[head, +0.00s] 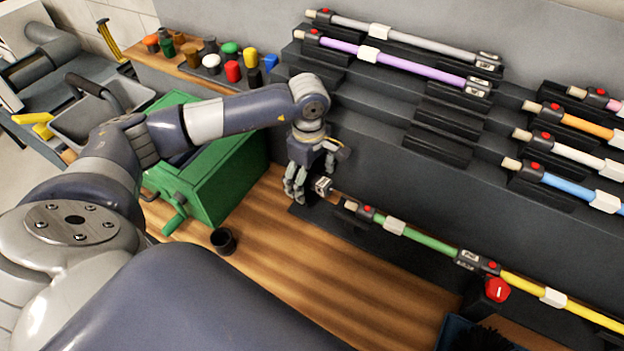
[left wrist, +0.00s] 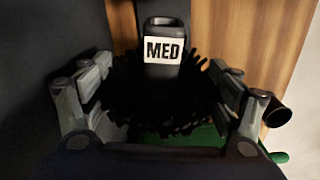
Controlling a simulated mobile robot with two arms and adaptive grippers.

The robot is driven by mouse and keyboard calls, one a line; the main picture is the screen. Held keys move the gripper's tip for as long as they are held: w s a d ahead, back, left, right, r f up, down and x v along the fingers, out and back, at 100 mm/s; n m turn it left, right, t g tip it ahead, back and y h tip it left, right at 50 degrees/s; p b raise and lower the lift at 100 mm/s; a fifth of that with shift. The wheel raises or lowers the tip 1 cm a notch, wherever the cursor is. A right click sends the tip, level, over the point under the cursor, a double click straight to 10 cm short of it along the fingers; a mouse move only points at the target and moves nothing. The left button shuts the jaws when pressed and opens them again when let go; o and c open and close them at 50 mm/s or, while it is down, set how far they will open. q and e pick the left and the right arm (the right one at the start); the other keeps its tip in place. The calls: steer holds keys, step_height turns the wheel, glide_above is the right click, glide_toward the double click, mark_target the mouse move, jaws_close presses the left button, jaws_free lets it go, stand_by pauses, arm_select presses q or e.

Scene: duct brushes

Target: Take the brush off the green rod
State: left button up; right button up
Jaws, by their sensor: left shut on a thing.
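My left gripper (head: 297,185) is shut on a brush with black bristles, low beside the stepped rack. In the left wrist view the brush (left wrist: 163,95) sits between the two fingers (left wrist: 165,110), its dark socket carrying a white MED label. In the head view its labelled socket (head: 323,185) points toward the green rod (head: 430,240). The green rod lies along the lowest rack level, and its bare tan end shows just right of the socket. The socket and rod end look slightly apart. The bristles are mostly hidden in the head view. My right gripper is not in view.
A green box with a crank (head: 215,175) and a black cup (head: 223,240) stand left of the gripper. A yellow rod (head: 570,305) continues right of the green one, near a red knob (head: 497,290). More rods lie on the rack above.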

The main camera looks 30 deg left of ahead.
arm_select(q)
steer(key=shift+a+r+p, duration=0.15)
steer(key=shift+r+p, duration=0.25)
steer(key=shift+r, duration=0.5)
steer(key=shift+a+r+p, duration=0.2)
steer(key=shift+r+p, duration=0.2)
steer(key=shift+r, duration=0.55)
steer(key=shift+a+r+p, duration=0.15)
steer(key=shift+r+p, duration=0.25)
steer(key=shift+r, duration=0.5)
